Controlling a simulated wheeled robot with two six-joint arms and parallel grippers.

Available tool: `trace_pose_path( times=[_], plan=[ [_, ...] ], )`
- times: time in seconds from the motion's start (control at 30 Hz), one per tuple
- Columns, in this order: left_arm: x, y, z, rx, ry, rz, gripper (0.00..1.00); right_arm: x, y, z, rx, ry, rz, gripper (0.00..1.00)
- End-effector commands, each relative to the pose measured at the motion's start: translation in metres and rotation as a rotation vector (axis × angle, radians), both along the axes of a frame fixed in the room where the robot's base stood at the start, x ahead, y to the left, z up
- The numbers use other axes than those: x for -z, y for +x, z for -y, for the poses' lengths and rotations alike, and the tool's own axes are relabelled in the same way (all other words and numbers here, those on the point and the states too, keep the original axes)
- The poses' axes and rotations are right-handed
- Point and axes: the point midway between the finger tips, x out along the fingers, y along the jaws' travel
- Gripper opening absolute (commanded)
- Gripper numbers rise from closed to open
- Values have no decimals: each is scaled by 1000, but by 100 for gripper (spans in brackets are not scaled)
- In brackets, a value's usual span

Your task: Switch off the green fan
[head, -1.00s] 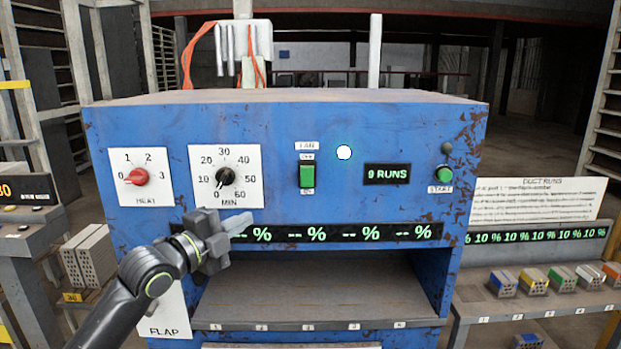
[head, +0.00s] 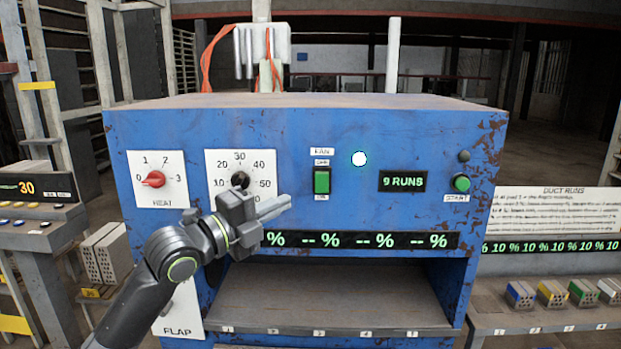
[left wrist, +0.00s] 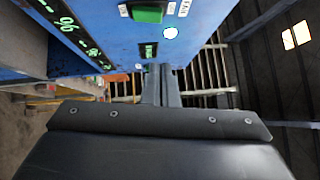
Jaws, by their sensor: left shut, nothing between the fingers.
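The green fan switch (head: 321,182) is a rocker on the blue machine's front, under a FAN label (head: 321,151) with small labels above and below it. It also shows at the top of the left wrist view (left wrist: 148,14). My left gripper (head: 284,205) is shut and empty. In the head view its fingertips are left of the switch and a little below it. It overlaps the lower part of the minute dial's plate (head: 238,162). I cannot tell how far its tips are from the panel. My right gripper is not in view.
The blue machine (head: 285,130) also carries a red heat knob (head: 153,179), a white round light (head: 359,158), a 9 RUNS display (head: 402,181) and a green START button (head: 461,183). A percent display (head: 380,241) runs above the open shelf (head: 330,295).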

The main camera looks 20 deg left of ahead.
Motion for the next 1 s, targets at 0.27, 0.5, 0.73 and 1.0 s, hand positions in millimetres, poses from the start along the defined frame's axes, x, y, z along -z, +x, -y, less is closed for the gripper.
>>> trace_pose_path(
  times=[0.27, 0.5, 0.73, 1.0],
  plan=[
    [-8, 33, 19, 2, -5, -2, 0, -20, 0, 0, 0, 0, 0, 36],
    [-14, 68, 39, 3, -5, -2, 0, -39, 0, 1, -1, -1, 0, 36],
    [-16, 94, 32, 0, 1, -2, 0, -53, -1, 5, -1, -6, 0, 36],
    [-16, 107, 29, 1, 1, 0, 0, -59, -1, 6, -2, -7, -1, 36]
  ],
)
